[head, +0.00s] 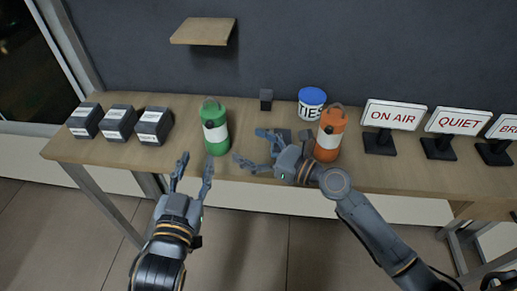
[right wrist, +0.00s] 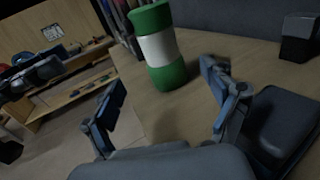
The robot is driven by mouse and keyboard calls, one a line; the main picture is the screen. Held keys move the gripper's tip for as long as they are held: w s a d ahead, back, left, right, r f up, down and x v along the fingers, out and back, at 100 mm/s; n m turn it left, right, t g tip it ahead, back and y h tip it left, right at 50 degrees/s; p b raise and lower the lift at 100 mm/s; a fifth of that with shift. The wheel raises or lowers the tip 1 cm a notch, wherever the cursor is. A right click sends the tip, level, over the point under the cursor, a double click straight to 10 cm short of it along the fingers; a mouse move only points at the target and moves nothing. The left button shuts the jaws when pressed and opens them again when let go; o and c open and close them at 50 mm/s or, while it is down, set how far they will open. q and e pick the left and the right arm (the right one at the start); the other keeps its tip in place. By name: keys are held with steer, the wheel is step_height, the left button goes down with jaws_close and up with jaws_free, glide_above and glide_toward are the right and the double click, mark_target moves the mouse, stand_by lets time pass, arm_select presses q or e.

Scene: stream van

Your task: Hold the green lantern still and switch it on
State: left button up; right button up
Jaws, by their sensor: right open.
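The green lantern (head: 214,139), with a white band and a handle on top, stands upright on the wooden table (head: 190,170). It also shows ahead of the open fingers in the right wrist view (right wrist: 165,48). My left gripper (head: 195,160) is open and empty, in front of the table edge, just short of the lantern and a little to its left. My right gripper (head: 249,146) is open and empty over the table, to the right of the lantern, its fingers pointing at it with a gap. A small dark spot shows on the lantern's front; I cannot tell if it is the switch.
An orange lantern (head: 329,138) stands beside my right wrist. Behind are a blue-lidded tub (head: 311,108) and a dark cube (head: 266,101). Several dark labelled boxes (head: 119,124) stand left. An ON AIR sign (head: 393,116) and a QUIET sign (head: 457,123) stand right. A shelf (head: 203,32) juts above.

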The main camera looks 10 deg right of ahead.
mark_target(215, 129)
steer(key=x, duration=1.1)
steer(key=shift+w+a, duration=0.1)
steer(key=c, duration=1.4)
arm_select(q)
jaws_close()
arm_select(e)
steer(key=shift+c, duration=0.3)
